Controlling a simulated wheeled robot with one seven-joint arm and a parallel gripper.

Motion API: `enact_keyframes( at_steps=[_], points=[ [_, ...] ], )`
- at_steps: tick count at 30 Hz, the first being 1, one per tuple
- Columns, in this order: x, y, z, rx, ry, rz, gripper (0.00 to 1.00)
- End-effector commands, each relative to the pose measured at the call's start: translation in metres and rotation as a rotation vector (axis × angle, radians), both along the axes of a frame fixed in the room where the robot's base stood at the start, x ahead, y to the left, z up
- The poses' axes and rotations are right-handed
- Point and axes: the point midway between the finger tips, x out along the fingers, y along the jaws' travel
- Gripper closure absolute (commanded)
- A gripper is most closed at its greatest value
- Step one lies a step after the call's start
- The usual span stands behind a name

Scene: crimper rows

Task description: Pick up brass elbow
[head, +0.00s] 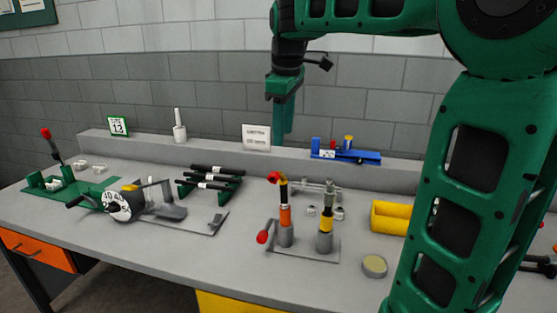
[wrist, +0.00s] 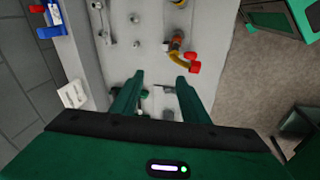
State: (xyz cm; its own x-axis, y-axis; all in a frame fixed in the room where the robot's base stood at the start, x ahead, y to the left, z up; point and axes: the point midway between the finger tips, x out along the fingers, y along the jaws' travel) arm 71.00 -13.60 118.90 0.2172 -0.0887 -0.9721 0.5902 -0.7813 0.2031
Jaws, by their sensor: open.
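What looks like the brass elbow (head: 283,182) is a small yellow bent piece with a red end, on top of an orange and black upright on a grey plate. In the wrist view the yellow bend (wrist: 181,58) lies beyond the right fingertip, with red parts at its end. My gripper (head: 283,118) is green and hangs fingers down above the bench, higher than the elbow and apart from it. In the wrist view my gripper (wrist: 160,77) is open, with nothing held between its fingers.
A second upright (head: 324,222) with a yellow band stands right of the elbow's upright. A red-knobbed lever (head: 262,237) is at the left front. A yellow bin (head: 390,217), black rods on a rack (head: 212,178) and a blue fixture (head: 345,155) stand around.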

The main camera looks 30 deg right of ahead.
Motion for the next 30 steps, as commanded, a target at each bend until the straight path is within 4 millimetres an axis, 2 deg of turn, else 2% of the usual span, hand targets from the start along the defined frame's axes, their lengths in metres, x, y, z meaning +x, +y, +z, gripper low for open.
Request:
enact_keyframes(
  at_steps=[12,24,30],
  points=[
    [-0.002,0.004,-0.006,0.177,0.023,-0.689,0.59],
    [-0.007,0.004,-0.010,0.281,0.057,-1.393,0.59],
    [-0.011,0.002,-0.012,0.297,0.066,-1.663,0.59]
  ],
)
